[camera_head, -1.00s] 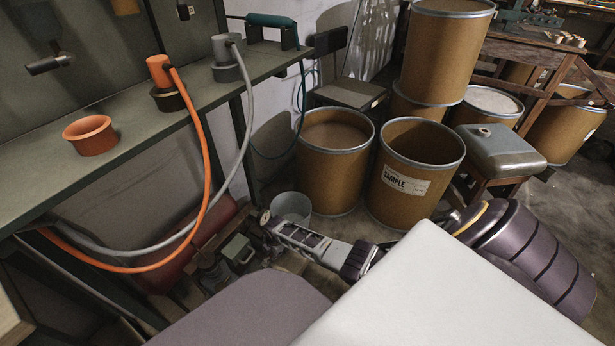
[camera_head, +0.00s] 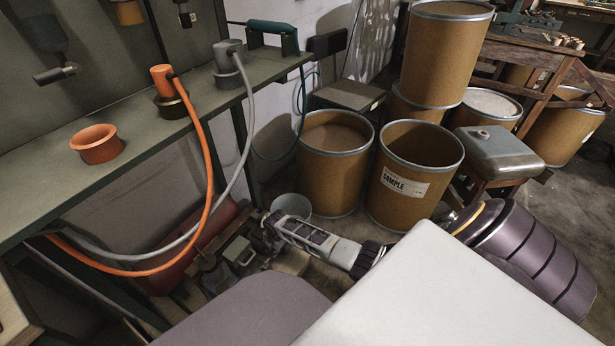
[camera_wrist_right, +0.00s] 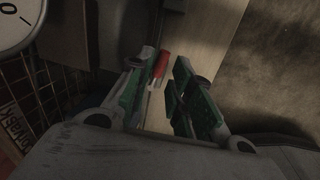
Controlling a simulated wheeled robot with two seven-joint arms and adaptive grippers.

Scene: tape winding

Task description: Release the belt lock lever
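A small red-ended lever or handle (camera_wrist_right: 160,66) shows in the right wrist view, between and just beyond the fingertips. I take it for the belt lock lever, but the picture is dark. My right gripper (camera_wrist_right: 158,84) is open, with a green-padded finger on each side of that red piece. The red piece is close to the left finger; I cannot tell whether they touch. In the head view my right gripper (camera_head: 268,228) is low in the middle, beside dark machine parts (camera_head: 238,252) under the bench. The lever cannot be made out there. My left gripper is not in view.
A grey bench (camera_head: 140,120) with orange and grey hoses runs along the left. A metal bucket (camera_head: 291,205) stands just behind the right gripper. Brown drums (camera_head: 335,175) stand beyond it. A round dial (camera_wrist_right: 18,22) and wire mesh are left in the wrist view.

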